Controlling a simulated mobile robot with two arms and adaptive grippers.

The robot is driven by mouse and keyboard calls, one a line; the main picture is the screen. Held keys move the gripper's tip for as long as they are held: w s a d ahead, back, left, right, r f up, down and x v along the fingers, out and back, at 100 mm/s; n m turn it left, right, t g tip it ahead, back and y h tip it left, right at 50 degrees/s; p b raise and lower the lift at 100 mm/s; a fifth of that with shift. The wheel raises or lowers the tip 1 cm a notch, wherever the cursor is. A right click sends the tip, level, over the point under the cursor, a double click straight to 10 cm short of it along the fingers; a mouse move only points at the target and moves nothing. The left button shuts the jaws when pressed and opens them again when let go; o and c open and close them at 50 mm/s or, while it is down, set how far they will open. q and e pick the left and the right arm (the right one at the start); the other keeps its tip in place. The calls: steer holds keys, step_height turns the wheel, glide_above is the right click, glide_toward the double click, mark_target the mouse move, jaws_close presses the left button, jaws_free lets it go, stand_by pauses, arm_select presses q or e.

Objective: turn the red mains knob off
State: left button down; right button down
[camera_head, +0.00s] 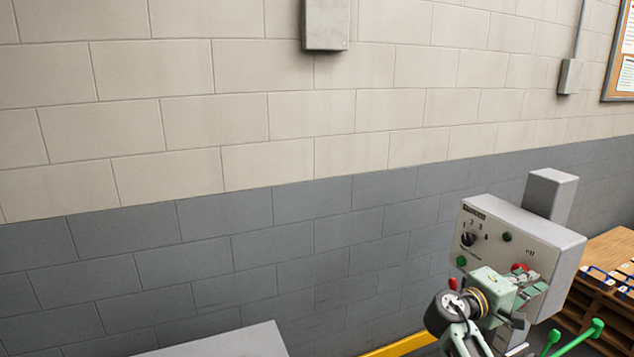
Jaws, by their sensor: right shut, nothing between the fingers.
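The grey control box (480,240) stands at the right in front of the wall. A red knob (519,267) shows low on its front panel, under lettering that looks like "off". My right gripper (535,283) is at the lower part of this panel, just below the red knob. Its fingers are shut with nothing between them. The gripper partly covers the knob, and I cannot tell whether they touch or which way the knob points. My left gripper is not in view.
The panel also has a black numbered dial (468,239), a dark button (506,237) and a green button (461,261). Green-ended bars (597,326) stick up at the lower right. A wooden rack (612,250) stands right of the box. A yellow rail (400,346) runs below.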

steer(key=v, duration=0.5)
steer(key=shift+w+a+f+p, duration=0.1)
steer(key=shift+a+f+p, duration=0.15)
steer(key=shift+p, duration=0.1)
steer(key=shift+d, duration=0.15)
steer(key=w+d+f+n+t+y+p, duration=0.1)
steer(key=d+n+t+y+p, duration=0.1)
steer(key=d+n+t+y, duration=0.3)
steer(key=shift+w+d+f+n+t+p, duration=0.25)
steer(key=shift+d+f+n+t+p, duration=0.25)
steer(key=shift+t, duration=0.6)
